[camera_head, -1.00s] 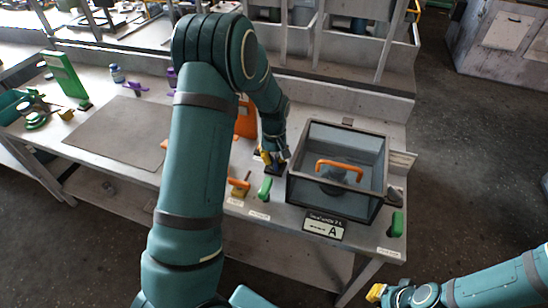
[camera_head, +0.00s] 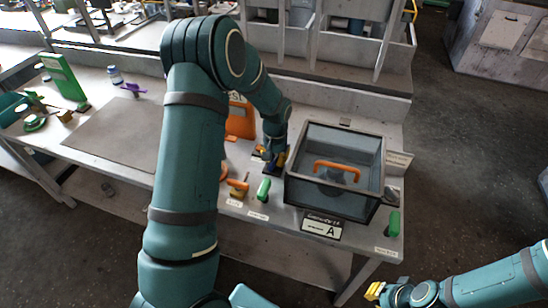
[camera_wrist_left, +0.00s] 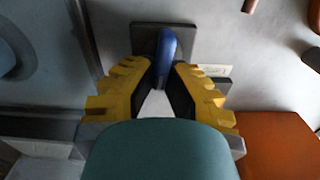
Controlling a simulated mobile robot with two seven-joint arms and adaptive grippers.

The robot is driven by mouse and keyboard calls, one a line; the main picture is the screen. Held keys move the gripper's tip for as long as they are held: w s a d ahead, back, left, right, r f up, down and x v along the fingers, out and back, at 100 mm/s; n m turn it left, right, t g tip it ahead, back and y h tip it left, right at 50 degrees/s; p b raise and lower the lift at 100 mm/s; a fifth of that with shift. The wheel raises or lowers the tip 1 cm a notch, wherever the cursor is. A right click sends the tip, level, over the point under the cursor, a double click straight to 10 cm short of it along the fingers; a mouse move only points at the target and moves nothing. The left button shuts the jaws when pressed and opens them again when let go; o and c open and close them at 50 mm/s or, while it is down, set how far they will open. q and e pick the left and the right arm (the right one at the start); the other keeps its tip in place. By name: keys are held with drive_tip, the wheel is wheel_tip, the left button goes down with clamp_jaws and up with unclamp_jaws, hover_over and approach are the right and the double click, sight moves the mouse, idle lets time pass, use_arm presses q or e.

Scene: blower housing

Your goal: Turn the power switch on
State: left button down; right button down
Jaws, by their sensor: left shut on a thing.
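A blue switch lever (camera_wrist_left: 167,45) stands on a dark square base plate (camera_wrist_left: 143,32) in the left wrist view. In the head view the blue lever (camera_head: 282,159) is just left of the glass-walled box. My left gripper (camera_wrist_left: 165,72) has its yellow fingers on both sides of the lever and is shut on it. In the head view the left gripper (camera_head: 268,153) partly hides the switch. I cannot read the switch's label. My right gripper (camera_head: 374,291) hangs at the lower right, away from the table; its finger gap is unclear.
The dark-framed box (camera_head: 303,170) with an orange handle (camera_head: 338,165) stands close right of the switch. A grey mat (camera_head: 115,130) lies bare further left.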

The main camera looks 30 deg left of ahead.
use_arm(q)
drive_tip(key=shift+s+d+f+m, duration=0.1)
drive_tip(key=shift+d+m, duration=0.05)
drive_tip(key=shift+m, duration=1)
drive_tip(key=shift+d+m, duration=0.15)
drive_tip(key=shift+m, duration=1)
drive_tip(key=c, duration=1)
unclamp_jaws()
drive_tip(key=shift+p, duration=0.3)
wheel_tip(320, 180, up, 12)
